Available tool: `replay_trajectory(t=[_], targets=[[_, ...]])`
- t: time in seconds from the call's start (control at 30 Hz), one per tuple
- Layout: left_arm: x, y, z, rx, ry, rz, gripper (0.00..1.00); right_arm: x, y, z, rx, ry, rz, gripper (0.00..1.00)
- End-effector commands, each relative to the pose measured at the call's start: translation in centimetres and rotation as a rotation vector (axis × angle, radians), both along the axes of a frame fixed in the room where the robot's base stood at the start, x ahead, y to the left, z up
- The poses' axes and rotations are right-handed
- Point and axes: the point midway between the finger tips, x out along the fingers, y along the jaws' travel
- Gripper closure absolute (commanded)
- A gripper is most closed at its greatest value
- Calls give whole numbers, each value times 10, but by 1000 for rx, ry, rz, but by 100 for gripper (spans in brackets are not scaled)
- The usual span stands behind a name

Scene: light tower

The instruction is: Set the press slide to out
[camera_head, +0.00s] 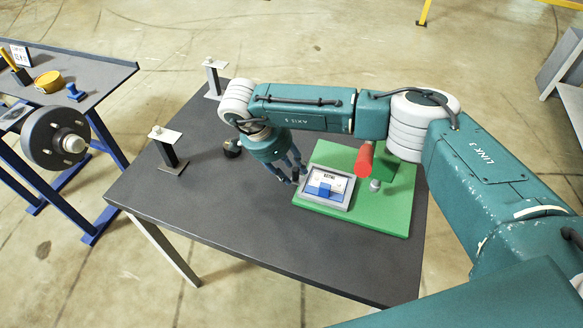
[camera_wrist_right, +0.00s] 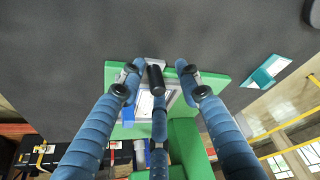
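The press slide panel (camera_head: 340,203) is a grey-framed box with a white label face, on a green board (camera_head: 385,219) on the dark table. A blue slide piece (camera_head: 318,191) sits low on the panel's face. My right gripper (camera_head: 292,175) hangs just left of the panel's upper left side. In the right wrist view, the panel (camera_wrist_right: 146,104) shows partly behind the fingers of the right gripper (camera_wrist_right: 159,80). The three fingers are spread apart with nothing held; contact with the panel cannot be told. My left gripper is in neither view.
A red cylinder (camera_head: 364,159) and a silver knob (camera_head: 375,185) stand on the green board, right of the panel. Two metal posts (camera_head: 169,152) stand on the table's left side. A blue-legged bench (camera_head: 88,78) is at left. The table's front left is clear.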

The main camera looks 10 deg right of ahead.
Motion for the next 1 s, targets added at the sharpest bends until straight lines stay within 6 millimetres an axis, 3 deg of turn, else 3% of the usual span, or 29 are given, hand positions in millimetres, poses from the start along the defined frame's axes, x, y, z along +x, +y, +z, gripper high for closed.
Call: replay_trajectory(t=[0.23,0.5,0.7,1.0], targets=[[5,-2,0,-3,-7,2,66,-1,8,18,1,1,3,66],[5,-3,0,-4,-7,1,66,-4,30,71,-1,-1,3,66],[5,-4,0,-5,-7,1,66,-6,42,100,0,0,2,66],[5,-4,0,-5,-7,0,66,-7,47,110,-1,1,1,66]])
